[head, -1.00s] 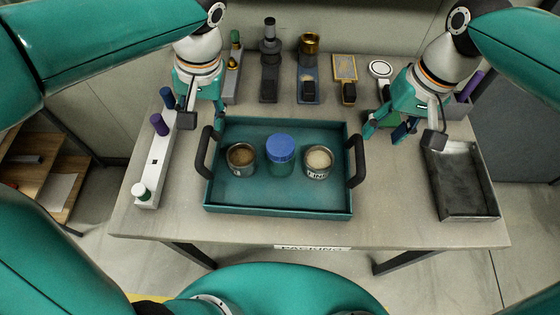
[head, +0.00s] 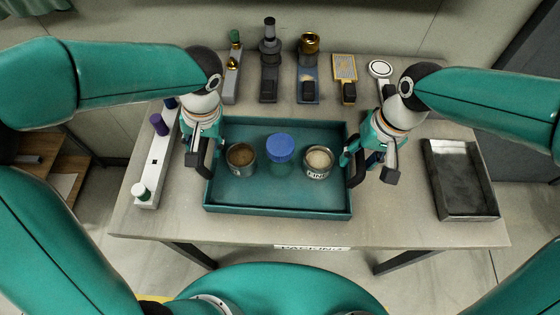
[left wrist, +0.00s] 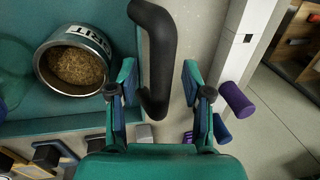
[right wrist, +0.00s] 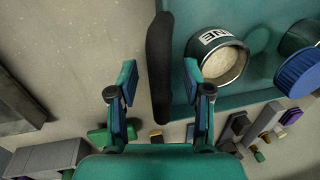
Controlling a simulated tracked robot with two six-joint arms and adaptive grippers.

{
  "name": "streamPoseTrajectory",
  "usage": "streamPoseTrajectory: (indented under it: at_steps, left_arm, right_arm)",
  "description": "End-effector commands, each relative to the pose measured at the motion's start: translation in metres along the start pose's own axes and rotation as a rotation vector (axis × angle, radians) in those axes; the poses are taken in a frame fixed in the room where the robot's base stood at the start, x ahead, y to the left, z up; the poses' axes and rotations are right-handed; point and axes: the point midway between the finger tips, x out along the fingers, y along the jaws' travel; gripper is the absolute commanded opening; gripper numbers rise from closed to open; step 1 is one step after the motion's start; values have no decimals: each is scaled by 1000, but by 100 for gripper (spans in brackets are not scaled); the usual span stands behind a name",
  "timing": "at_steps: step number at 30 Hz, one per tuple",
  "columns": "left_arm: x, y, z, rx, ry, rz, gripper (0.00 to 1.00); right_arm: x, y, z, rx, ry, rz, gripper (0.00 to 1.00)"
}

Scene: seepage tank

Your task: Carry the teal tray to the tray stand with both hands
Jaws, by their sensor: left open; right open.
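The teal tray (head: 280,205) lies on the table with a black handle at each side. It holds a tin of brown grains (head: 241,158), a blue-lidded jar (head: 280,150) and a tin of pale contents (head: 318,161). My left gripper (head: 206,158) is open at the left handle; in the left wrist view the handle (left wrist: 154,60) stands between its open fingers (left wrist: 158,82). My right gripper (head: 362,160) is open at the right handle; in the right wrist view that handle (right wrist: 159,70) lies between its open fingers (right wrist: 158,82). I cannot identify the tray stand.
A white rack (head: 155,165) with purple and green-white capped items stands left of the tray. A dark metal bin (head: 460,180) is at the right. Several stands and small objects (head: 308,70) line the back. The table front (head: 400,228) is clear.

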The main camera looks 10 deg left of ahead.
Motion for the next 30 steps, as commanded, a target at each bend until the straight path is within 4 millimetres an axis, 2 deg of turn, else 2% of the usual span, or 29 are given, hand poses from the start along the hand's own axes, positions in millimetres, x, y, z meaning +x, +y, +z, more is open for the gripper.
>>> streamPoseTrajectory:
  at_steps: [1,10,23,30]
  left_arm:
    - [0,0,0,0,0,0,50]
    - [0,0,0,0,0,0,0]
    - [-2,0,0,1,2,0,0]
    - [-10,-1,-1,1,2,0,0]
  right_arm:
    - [0,0,0,0,0,0,50]
    - [0,0,0,0,0,0,0]
    - [-2,0,0,1,2,0,0]
    - [-10,-1,0,1,2,0,0]
